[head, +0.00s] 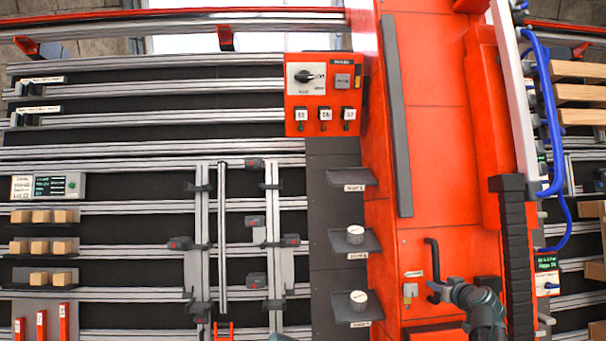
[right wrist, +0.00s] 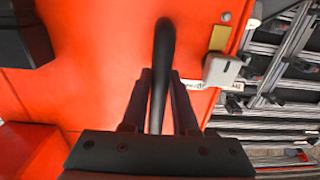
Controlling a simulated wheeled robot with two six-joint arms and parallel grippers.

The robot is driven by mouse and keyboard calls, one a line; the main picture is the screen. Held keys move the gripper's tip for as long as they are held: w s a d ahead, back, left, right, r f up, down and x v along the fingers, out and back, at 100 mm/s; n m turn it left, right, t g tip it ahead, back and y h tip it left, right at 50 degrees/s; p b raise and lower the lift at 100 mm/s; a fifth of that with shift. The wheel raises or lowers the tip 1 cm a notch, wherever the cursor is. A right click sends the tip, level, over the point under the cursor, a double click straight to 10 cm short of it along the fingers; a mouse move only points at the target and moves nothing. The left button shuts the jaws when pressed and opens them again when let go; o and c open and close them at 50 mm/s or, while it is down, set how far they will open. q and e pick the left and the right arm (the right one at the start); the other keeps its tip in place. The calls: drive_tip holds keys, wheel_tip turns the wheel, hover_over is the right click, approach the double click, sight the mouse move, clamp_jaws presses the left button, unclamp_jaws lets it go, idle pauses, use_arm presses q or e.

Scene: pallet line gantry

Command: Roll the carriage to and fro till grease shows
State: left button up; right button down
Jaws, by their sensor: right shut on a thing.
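The carriage (head: 440,120) is a tall red gantry body across the rails, right of the picture's middle. A black bar handle (head: 433,262) stands out from its lower face. It also shows in the right wrist view (right wrist: 163,60), running down between the fingers. My right gripper (head: 440,291) is shut on the handle's lower end; its fingers (right wrist: 160,100) close around the bar from both sides. A small grey fitting (head: 410,290) with a brass plate sits left of the handle, also in the right wrist view (right wrist: 222,70). I see no clear grease. My left gripper is not identifiable.
A red control panel (head: 325,95) with a knob and switches stands left of the carriage. Grey shelves (head: 355,240) hold white round caps. Blue hoses (head: 555,120) hang at the right. Wooden blocks (head: 40,247) lie at the left.

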drive_tip(key=shift+w+d+r, duration=0.1)
drive_tip(key=shift+d, duration=1.3)
drive_tip(key=shift+a, duration=0.3)
drive_tip(key=shift+a, duration=0.8)
idle(0.5)
drive_tip(key=shift+d, duration=0.55)
idle(0.7)
drive_tip(key=shift+d, duration=0.2)
idle(0.4)
drive_tip(key=shift+c, duration=1.2)
unclamp_jaws()
drive_tip(key=shift+a, duration=0.2)
